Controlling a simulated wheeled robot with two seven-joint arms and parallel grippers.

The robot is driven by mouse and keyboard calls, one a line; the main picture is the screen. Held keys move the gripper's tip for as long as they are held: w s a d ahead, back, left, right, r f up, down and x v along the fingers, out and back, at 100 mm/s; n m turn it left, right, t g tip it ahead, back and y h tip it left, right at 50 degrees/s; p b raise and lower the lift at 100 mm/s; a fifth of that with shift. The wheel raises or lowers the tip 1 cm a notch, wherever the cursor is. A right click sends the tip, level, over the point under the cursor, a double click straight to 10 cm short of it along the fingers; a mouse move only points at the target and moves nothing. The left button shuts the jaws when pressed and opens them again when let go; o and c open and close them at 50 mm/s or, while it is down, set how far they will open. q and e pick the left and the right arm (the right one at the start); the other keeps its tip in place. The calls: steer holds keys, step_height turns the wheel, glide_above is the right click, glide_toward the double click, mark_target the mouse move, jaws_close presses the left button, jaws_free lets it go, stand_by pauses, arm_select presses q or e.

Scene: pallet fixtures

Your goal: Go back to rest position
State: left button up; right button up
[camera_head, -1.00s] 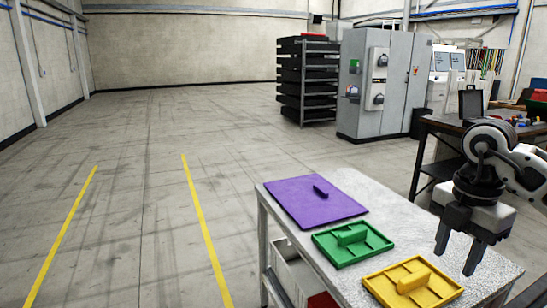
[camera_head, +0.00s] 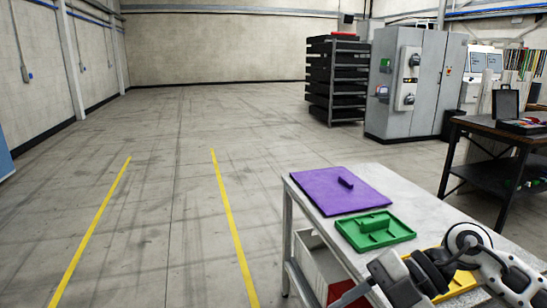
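My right gripper (camera_head: 350,296) is at the bottom edge, turned to point left and down, in front of the work table (camera_head: 432,208). One dark finger shows, and the rest is cut off or hidden, so its opening is unclear. I see nothing held in it. The purple plate (camera_head: 338,194) lies on the table with a small dark purple piece (camera_head: 345,182) on it. The green fixture (camera_head: 375,236) holds a green block (camera_head: 374,222). The yellow fixture (camera_head: 458,284) is mostly hidden behind my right arm. My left gripper is out of view.
A dark bench (camera_head: 500,130) with a black open case stands at the right. A grey cabinet (camera_head: 440,80) and a black tray rack (camera_head: 338,85) stand behind. The floor at the left is open, with yellow lines.

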steer(key=s+a+m+t+y+b, duration=0.2)
steer(key=a+t+y, duration=0.1)
steer(key=a+y, duration=0.5)
steer(key=w+d+f+m+t+h+b, duration=0.1)
steer(key=w+d+f+m+t+h, duration=0.2)
steer(key=m+t, duration=0.55)
steer(key=w+d+f+m+t+h+b, duration=0.1)
steer(key=d+f+m+t+h+b, duration=0.1)
steer(key=f+m+t+h, duration=0.45)
steer(key=s+d+f+m+g+h, duration=0.2)
steer(key=s+f, duration=0.4)
steer(key=f, duration=0.3)
steer(key=s+d+f+m+g+h+b, duration=0.1)
steer(key=s+d+f+m+g+h, duration=0.1)
steer(key=s+f+m, duration=0.4)
step_height(320, 180, down, 4)
steer(key=shift+d+f+m+g+h+b, duration=0.15)
steer(key=shift+m+g+h+b, duration=0.25)
steer(key=shift+g+h, duration=0.6)
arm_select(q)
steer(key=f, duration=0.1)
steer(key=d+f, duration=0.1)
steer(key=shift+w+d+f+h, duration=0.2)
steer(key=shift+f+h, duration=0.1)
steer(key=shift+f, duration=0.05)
arm_select(e)
steer(key=shift+c, duration=0.5)
